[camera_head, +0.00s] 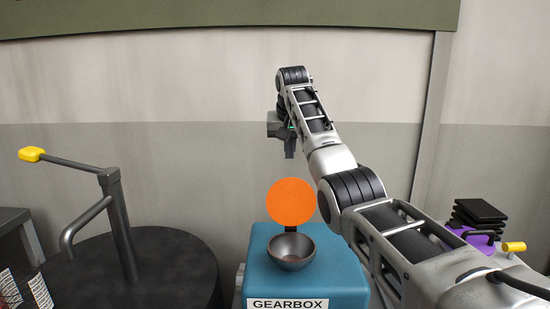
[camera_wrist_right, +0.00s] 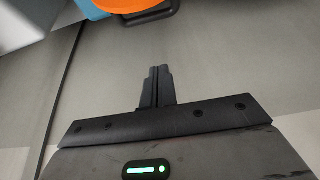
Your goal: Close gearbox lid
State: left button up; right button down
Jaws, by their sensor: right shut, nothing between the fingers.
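The gearbox (camera_head: 345,279) is a teal box with a "GEARBOX" label on its front. A dark metal bowl-shaped opening (camera_head: 292,262) sits on its top. The round orange lid (camera_head: 290,201) stands upright behind the opening, so it is open. My right gripper (camera_head: 290,153) is shut and empty, pointing down above and behind the lid. In the right wrist view its fingers (camera_wrist_right: 157,86) are together, and the orange lid (camera_wrist_right: 125,3) shows at the top edge with a dark bracket (camera_wrist_right: 150,15) beside it. My left gripper is not in view.
A dark round drum (camera_head: 165,272) with a bent pipe and yellow-ended handle (camera_head: 32,154) stands at the left. A purple object (camera_head: 476,240) with black stacked plates and a yellow knob (camera_head: 514,247) is at the right. A wall (camera_head: 150,80) stands behind.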

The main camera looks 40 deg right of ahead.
aim_at(291, 200)
pick_arm(q)
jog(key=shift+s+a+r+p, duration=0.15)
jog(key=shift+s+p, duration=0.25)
jog(key=shift+p, duration=0.25)
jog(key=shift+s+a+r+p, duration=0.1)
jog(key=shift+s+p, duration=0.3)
jog(key=shift+p, duration=0.2)
pick_arm(e)
notch_tip(291, 200, down, 7)
jog(key=shift+s, duration=0.4)
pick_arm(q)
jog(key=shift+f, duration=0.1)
pick_arm(e)
jog(key=shift+f, duration=0.1)
